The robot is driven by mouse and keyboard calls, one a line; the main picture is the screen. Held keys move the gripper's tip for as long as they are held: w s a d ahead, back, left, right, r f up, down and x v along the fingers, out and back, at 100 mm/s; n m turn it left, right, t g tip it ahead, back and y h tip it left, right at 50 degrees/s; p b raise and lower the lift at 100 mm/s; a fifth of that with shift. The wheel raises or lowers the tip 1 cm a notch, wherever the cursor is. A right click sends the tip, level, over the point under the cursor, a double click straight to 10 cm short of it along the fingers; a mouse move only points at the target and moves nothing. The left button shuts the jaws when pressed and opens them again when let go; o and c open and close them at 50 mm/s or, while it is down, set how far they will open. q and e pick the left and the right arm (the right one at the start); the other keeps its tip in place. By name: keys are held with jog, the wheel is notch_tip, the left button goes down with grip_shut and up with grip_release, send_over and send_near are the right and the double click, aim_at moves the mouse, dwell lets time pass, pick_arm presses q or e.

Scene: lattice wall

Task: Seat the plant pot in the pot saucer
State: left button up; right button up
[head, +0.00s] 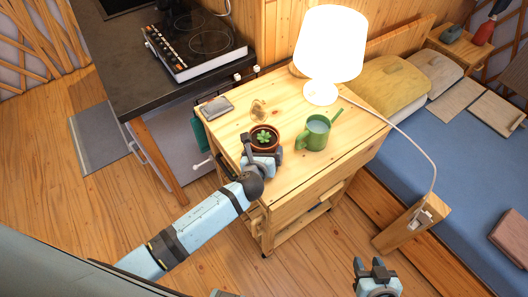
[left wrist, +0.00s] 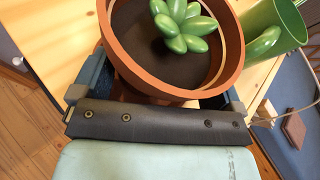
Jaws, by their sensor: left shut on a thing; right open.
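The terracotta plant pot (head: 264,127) with a green succulent stands out near the front left part of the wooden cabinet top. It fills the upper middle of the left wrist view (left wrist: 170,90). My left gripper (head: 262,152) is shut on the pot, with a finger on either side below its rim. I cannot tell whether the pot touches anything below it. My right gripper (head: 376,268) is open and empty, low in the head view, away from the cabinet.
A green watering can (head: 316,133) stands close to the right of the pot. A small brown object (head: 259,110), a grey phone-like slab (head: 216,107) and a lit lamp (head: 330,45) are behind. The cabinet top (head: 352,125) is bare at right.

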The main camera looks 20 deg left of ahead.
pick_arm(q)
jog(key=shift+f, duration=0.2)
jog(key=o, duration=0.8)
jog(key=shift+s+f, duration=0.15)
jog(key=shift+f, duration=0.05)
jog(key=shift+r, duration=0.35)
jog(key=a+v, duration=0.1)
jog(key=v, duration=1.1)
jog(key=s+a+f+n+g+h, duration=0.1)
jog(key=s+n, duration=0.3)
jog(key=n, duration=0.6)
jog(key=s+a+f+n+h, duration=0.1)
jog(key=s+f+n, duration=0.3)
jog(key=n, duration=0.6)
jog(key=s+a+f+n+g+h, duration=0.1)
jog(key=s+n, duration=0.3)
jog(key=n, duration=0.6)
jog(key=shift+s+a+f+g+h, duration=0.15)
jog(key=shift+a+f+g+h, duration=0.15)
jog(key=shift+a+f+h, duration=0.35)
